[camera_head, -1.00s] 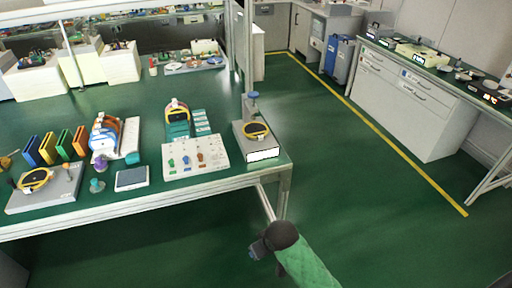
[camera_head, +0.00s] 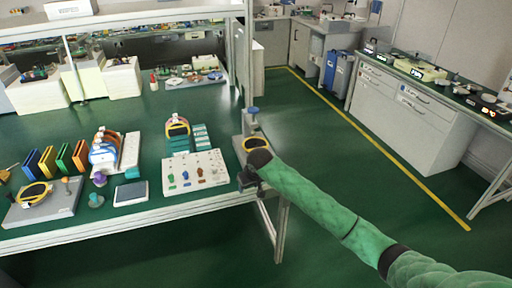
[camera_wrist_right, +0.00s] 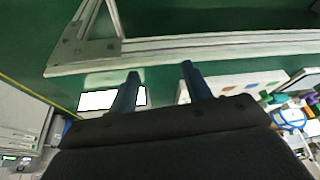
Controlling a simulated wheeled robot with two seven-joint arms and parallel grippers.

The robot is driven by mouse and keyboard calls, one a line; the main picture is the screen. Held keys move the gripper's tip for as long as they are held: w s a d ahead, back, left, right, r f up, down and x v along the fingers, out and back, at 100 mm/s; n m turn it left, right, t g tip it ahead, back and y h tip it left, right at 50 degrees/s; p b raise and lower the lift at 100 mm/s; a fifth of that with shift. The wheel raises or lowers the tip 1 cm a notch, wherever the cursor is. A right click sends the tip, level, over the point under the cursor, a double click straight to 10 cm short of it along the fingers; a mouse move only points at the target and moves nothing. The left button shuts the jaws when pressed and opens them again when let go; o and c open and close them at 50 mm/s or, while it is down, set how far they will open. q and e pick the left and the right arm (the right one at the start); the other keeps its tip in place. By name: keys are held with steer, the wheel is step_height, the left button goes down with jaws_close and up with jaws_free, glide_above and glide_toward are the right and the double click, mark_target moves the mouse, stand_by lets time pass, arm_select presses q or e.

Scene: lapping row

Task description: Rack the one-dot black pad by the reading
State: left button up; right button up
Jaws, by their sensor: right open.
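A black pad with a yellow ring (camera_head: 256,143) lies on the grey instrument (camera_head: 238,146) at the table's right end, partly behind my right gripper. The instrument's lit white reading panel (camera_wrist_right: 97,100) shows in the right wrist view; I cannot read it. A second black pad with a yellow ring (camera_head: 34,192) lies on a grey device at the far left. A third (camera_head: 177,128) leans in a teal stand. I cannot make out dots on any of them. My right gripper (camera_head: 246,181) is open and empty at the table's front right edge; its fingers (camera_wrist_right: 159,78) are apart.
A pegboard with coloured pieces (camera_head: 195,171) stands left of my right gripper. Colored slotted panels (camera_head: 55,160), an orange and blue ring rack (camera_head: 106,152) and a dark tablet (camera_head: 130,193) lie further left. The aisle floor on the right is clear.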

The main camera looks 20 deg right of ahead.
steer(key=w+d+r+m+h, duration=0.1)
steer(key=w+d+r+m, duration=0.1)
steer(key=w+d+r, duration=0.95)
steer(key=p+x, duration=0.1)
steer(key=x, duration=0.1)
steer(key=a+p+x, duration=0.1)
steer(key=x, duration=0.2)
steer(key=w+p+x, duration=0.1)
steer(key=x, duration=0.2)
steer(key=shift+w+a, duration=0.15)
steer(key=shift+a, duration=0.15)
steer(key=shift+w+f+p, duration=0.15)
steer(key=shift+f+p, duration=0.15)
steer(key=shift+f, duration=0.05)
arm_select(q)
step_height(320, 180, down, 8)
steer(key=s+a, duration=0.2)
steer(key=shift+a+t, duration=0.3)
arm_select(e)
jaws_close()
